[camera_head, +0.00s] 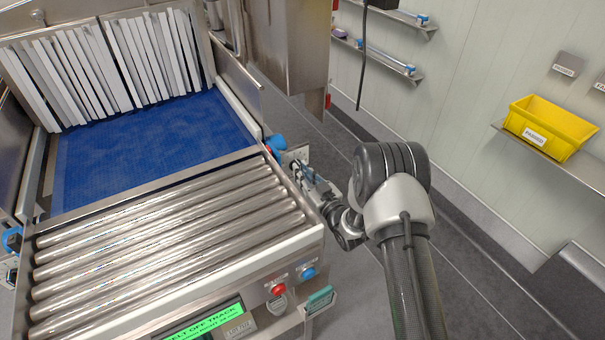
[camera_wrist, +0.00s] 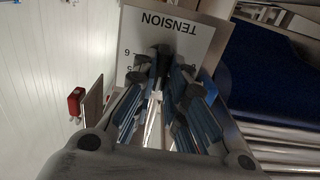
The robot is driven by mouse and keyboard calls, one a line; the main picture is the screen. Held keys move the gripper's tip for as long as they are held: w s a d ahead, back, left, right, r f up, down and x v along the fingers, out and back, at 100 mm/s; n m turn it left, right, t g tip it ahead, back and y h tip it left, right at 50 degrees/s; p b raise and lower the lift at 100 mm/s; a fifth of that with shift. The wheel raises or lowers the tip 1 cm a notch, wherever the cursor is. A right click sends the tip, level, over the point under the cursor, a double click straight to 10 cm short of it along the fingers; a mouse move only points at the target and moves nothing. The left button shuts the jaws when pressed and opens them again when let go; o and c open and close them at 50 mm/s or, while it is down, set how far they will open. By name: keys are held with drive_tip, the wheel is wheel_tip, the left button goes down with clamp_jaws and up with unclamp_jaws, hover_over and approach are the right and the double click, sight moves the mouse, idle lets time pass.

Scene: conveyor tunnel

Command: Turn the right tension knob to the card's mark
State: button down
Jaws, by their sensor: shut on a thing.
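My gripper (camera_head: 299,170) reaches the right side of the conveyor, at the small pale tension plate (camera_head: 296,154). In the wrist view the plate (camera_wrist: 178,36) reads TENSION upside down, with a 6 and a partly covered 5 at its left edge. My gripper's fingers (camera_wrist: 167,68) are closed in front of the plate. They hide the right tension knob between them, so its pointer and setting cannot be read. A teal card (camera_head: 320,297) sits in a holder at the conveyor's front right corner; its mark is not legible.
Steel rollers (camera_head: 170,240) and a blue belt (camera_head: 150,145) with upright white panels lie left of my arm. A green display (camera_head: 205,325) reads BELT OFF TRACK. Red (camera_head: 278,289) and blue (camera_head: 308,271) buttons are on the front. A yellow bin (camera_head: 548,125) stands on the right shelf.

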drive_tip(key=c, duration=1.6)
unclamp_jaws()
drive_tip(key=v, duration=1.2)
